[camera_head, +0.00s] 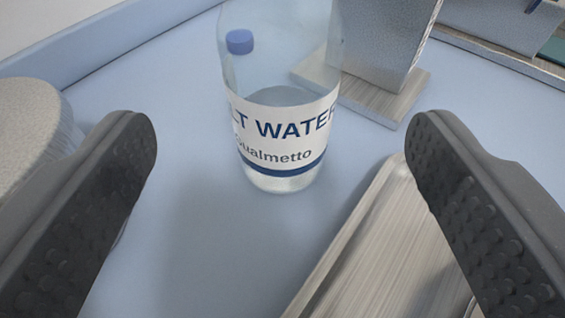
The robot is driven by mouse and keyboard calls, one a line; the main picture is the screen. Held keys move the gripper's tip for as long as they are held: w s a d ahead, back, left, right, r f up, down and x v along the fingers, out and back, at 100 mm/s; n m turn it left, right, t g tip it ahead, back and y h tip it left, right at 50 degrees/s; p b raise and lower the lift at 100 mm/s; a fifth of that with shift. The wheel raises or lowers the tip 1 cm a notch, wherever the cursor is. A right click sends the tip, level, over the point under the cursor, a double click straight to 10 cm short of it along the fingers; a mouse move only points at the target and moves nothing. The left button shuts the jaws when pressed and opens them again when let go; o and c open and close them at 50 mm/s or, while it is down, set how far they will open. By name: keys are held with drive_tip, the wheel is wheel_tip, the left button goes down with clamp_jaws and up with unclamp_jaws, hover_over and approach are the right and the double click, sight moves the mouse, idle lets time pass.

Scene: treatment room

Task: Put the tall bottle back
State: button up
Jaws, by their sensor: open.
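A tall clear bottle (278,100) with a white and dark blue label reading "LT WATER" and "Qualmetto" stands upright on the light blue surface (200,240). Its top is cut off by the upper picture edge. My gripper (280,140) is open, with one dark, studded finger at the left and one at the right. The bottle shows between the fingers and beyond them, and neither finger touches it.
A wooden-looking tray (375,255) with a raised rim lies at the lower right, partly behind the right finger. A grey block on a wooden base (385,100) stands behind the bottle, to the right. A blue cap (239,41) shows through or at the bottle. A pale round container (35,130) stands at the left.

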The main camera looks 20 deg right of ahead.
drive_tip(key=v, duration=0.3)
drive_tip(key=shift+s+a, duration=0.1)
drive_tip(key=shift+s, duration=0.05)
drive_tip(key=w+d+r+t+y, duration=0.1)
drive_tip(key=w+d+r+y, duration=0.15)
drive_tip(key=r, duration=0.75)
drive_tip(key=w+d+r+n+t+y, duration=0.1)
drive_tip(key=w+r+t+y, duration=0.15)
drive_tip(key=r, duration=0.75)
drive_tip(key=w+d+r+y, duration=0.1)
drive_tip(key=r+y, duration=0.2)
drive_tip(key=r, duration=0.8)
drive_tip(key=s+d+r+n+y, duration=0.2)
drive_tip(key=s+d+r, duration=0.15)
drive_tip(key=r, duration=0.45)
drive_tip(key=s+d+r+g+h, duration=0.1)
drive_tip(key=s+d+r+h, duration=0.1)
drive_tip(key=s+d, duration=0.4)
drive_tip(key=s+d+r+g+h, duration=0.1)
drive_tip(key=s+d+r+h, duration=0.2)
drive_tip(key=s+d, duration=0.4)
drive_tip(key=shift+s+d+r+n, duration=0.3)
drive_tip(key=shift+d+r, duration=0.2)
drive_tip(key=shift+d, duration=0.7)
